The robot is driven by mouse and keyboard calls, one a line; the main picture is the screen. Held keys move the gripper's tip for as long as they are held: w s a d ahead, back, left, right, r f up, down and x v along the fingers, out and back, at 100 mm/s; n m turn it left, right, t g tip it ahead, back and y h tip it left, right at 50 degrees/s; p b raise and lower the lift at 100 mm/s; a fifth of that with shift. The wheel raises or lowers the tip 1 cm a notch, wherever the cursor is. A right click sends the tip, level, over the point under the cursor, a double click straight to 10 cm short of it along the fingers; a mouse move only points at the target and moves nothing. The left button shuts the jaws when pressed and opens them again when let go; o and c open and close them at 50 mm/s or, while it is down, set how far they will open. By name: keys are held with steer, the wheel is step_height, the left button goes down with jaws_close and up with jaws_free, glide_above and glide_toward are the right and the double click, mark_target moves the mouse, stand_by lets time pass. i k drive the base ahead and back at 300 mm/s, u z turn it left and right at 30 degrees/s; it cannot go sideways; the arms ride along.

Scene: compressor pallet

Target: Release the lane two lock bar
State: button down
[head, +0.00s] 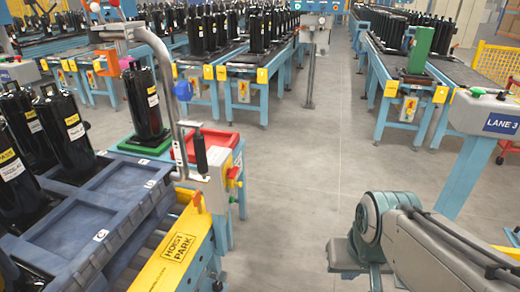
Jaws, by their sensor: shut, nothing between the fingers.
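No lane two sign is readable, and I cannot tell which part is the lane two lock bar. At the near left station, an upright lever with a black grip (200,152) stands by a grey control box (221,183) with red, yellow and green knobs. A tall curved grey bar (163,70) rises behind it. My arm (400,235) shows at the lower right, apart from the station. Its fingers are not in view.
A blue pallet (75,235) with black compressors (72,130) lies left, beside a yellow HOIST PARK plate (178,248). A red tray (210,145) is behind. A LANE 3 sign (500,123) stands right. The grey floor (290,190) between is clear.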

mark_target(232, 184)
steer(key=u, duration=0.35)
steer(key=i, duration=1.2)
steer(key=u, duration=0.45)
